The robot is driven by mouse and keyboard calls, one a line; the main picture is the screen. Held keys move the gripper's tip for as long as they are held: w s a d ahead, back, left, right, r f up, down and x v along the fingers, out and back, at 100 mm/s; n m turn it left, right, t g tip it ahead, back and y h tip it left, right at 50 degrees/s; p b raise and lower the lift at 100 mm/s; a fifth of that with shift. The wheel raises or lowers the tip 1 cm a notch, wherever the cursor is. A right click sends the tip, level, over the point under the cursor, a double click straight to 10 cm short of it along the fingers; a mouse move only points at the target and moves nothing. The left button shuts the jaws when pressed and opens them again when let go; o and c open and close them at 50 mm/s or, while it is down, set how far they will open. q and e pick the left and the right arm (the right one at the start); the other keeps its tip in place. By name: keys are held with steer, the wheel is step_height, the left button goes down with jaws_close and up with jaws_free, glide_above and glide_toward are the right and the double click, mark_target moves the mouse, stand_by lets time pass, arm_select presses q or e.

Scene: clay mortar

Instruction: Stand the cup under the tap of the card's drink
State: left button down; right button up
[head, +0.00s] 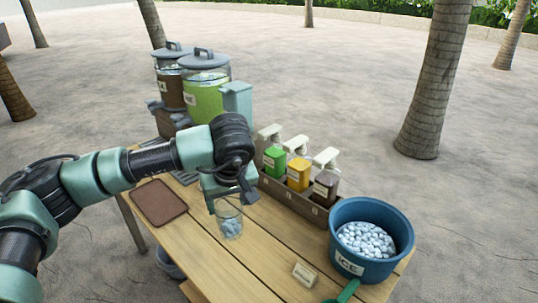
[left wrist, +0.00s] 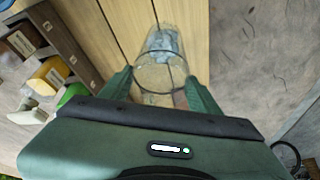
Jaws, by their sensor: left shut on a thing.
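My left gripper (head: 230,198) is shut on a clear cup (head: 229,223) with ice in it. The cup is upright over the middle of the table; I cannot tell if its base touches the wood. The left wrist view shows the cup (left wrist: 161,48) between the fingertips (left wrist: 161,88). A small beige card (head: 305,275) stands near the front of the table; its writing is too small to read. A brown drink dispenser (head: 172,93) and a green drink dispenser (head: 207,101) stand at the back left. My arm partly hides their lower parts and taps. My right gripper is not in view.
A wooden crate (head: 290,199) holds green, yellow and brown pump bottles right of the cup. A blue ice bucket (head: 345,216) stands at the right, a green scoop (head: 345,292) before it. A brown mat (head: 158,202) lies at the left. A pale teal box (head: 238,98) stands beside the dispensers.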

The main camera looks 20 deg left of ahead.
arm_select(q)
steer(key=s+d+f+m+h, duration=0.1)
steer(key=s+d+m, duration=0.1)
steer(key=s+m, duration=0.1)
steer(key=s+d+f+m+t+h, duration=0.1)
steer(key=s+d+m, duration=0.1)
steer(key=s+m, duration=0.2)
steer(key=shift+s+d+m+h, duration=0.3)
steer(key=shift+s+h, duration=0.1)
steer(key=shift+s, duration=0.75)
